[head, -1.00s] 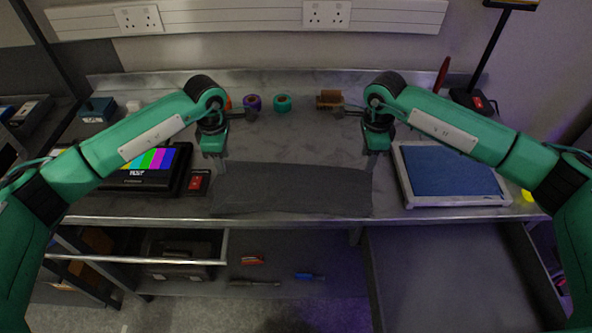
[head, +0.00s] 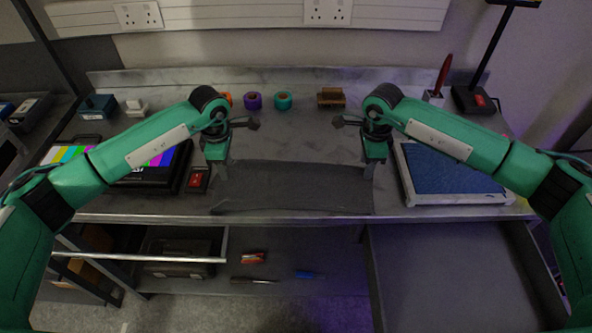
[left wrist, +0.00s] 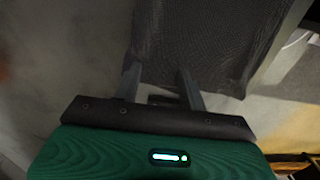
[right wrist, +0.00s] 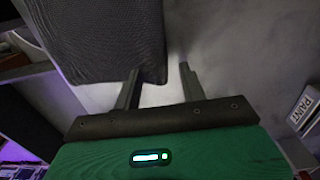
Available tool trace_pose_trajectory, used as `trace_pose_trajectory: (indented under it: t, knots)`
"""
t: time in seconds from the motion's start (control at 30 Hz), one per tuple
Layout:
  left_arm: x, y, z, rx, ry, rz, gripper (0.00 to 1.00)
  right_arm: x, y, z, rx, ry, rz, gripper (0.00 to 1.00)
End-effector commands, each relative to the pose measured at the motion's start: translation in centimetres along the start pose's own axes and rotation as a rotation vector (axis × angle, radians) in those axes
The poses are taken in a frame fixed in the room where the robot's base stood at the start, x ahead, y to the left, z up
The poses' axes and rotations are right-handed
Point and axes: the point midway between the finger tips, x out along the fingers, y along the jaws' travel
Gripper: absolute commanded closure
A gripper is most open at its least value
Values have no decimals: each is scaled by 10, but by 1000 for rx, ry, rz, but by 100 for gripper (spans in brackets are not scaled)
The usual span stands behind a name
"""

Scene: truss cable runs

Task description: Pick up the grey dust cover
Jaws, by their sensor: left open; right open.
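The grey dust cover (head: 292,188) lies flat as a dark rectangle on the metal bench, near its front edge. My left gripper (head: 222,172) is open at the cover's left end. In the left wrist view the cover (left wrist: 205,40) reaches between the open fingers (left wrist: 160,80). My right gripper (head: 370,172) is open at the cover's right end. In the right wrist view the cover's edge (right wrist: 100,35) lies by the left finger, and the right finger is over bare bench (right wrist: 158,80). Neither gripper is closed on the cover.
A colour-bar monitor (head: 150,165) and a red switch box (head: 197,181) sit left of the cover. A blue-topped tray (head: 455,175) sits to the right. Tape rolls (head: 283,100) and a brown block (head: 331,97) stand behind. An open drawer (head: 450,270) juts out below.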

Motion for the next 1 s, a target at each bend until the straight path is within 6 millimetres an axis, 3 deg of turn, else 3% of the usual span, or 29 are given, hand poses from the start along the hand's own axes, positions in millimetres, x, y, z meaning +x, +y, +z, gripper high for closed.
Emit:
trace_pose_trajectory:
  t: [0.33, 0.77, 1.0]
  knots:
    - [1, 0, 0, 0, 1, -2, 58, 7, 0, 0, 0, 1, 0, 58]
    - [1, -1, 0, 0, 1, -2, 100, 7, 0, 0, 0, 1, 0, 100]
    - [1, -1, 0, 0, 1, -2, 100, 7, 0, 0, 0, 1, 1, 100]
